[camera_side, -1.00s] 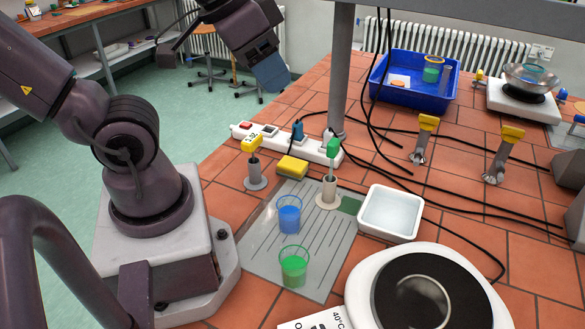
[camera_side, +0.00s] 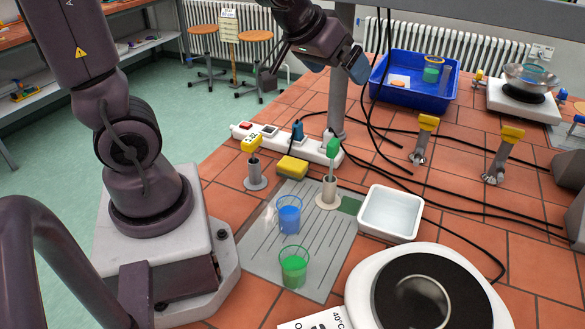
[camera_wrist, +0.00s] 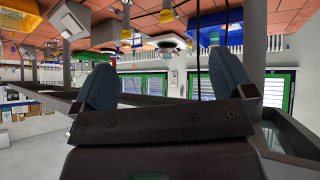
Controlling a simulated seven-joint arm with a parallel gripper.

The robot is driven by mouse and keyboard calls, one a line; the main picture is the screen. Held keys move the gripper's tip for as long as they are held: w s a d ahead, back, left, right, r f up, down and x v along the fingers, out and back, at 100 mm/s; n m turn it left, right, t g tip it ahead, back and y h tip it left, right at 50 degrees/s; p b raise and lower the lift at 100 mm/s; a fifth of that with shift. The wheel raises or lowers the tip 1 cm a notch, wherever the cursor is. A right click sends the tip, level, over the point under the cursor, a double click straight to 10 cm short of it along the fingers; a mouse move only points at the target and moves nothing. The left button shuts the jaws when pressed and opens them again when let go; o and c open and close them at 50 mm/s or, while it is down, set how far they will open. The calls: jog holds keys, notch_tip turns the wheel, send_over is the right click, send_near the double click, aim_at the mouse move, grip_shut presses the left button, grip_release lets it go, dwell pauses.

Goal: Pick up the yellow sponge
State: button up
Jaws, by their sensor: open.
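The yellow sponge (camera_side: 292,166) lies on the tiled bench in the side view, in front of the white power strip and at the back edge of the grey mat. I cannot make it out in the wrist view. My gripper (camera_side: 356,66) is high above the bench in the side view, up and to the right of the sponge and well apart from it. In the wrist view, the two blue fingers of my gripper (camera_wrist: 166,82) stand wide apart with nothing between them.
The power strip (camera_side: 290,143) with plugs and cables lies behind the sponge. Yellow (camera_side: 254,160) and green-handled (camera_side: 331,175) valves flank it. Blue (camera_side: 289,213) and green (camera_side: 293,268) beakers stand on the mat (camera_side: 262,248). A white tray (camera_side: 391,213) is to the right. A metal post (camera_side: 340,105) rises behind.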

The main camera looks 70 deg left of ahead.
jog(key=s+a+f+n+g, duration=0.1)
jog(key=a+f, duration=0.3)
jog(key=f, duration=0.2)
jog(key=s+a+f+n+g+y, duration=0.1)
jog(key=a+f+n+g, duration=0.1)
jog(key=a+f, duration=0.2)
jog(key=s+a+f+n+g, duration=0.1)
jog(key=a+f, duration=0.4)
jog(key=f, duration=0.5)
jog(key=shift+s+f+n+g+y, duration=0.15)
jog(key=shift+f+n+g+y, duration=0.15)
jog(key=shift+y, duration=0.1)
send_over(294, 161)
jog(key=f, duration=0.2)
jog(key=s+d+f, duration=0.1)
jog(key=f, duration=0.1)
jog(key=shift+f, duration=0.1)
jog(key=shift+s+d+f+x, duration=0.1)
jog(key=shift+x, duration=0.9)
jog(key=shift+s+d+f+x, duration=0.1)
jog(key=shift+s+d+x, duration=0.05)
jog(key=shift+x, duration=0.8)
jog(key=shift+s+d+x, duration=0.1)
jog(key=shift+x, duration=0.9)
jog(key=c, duration=0.9)
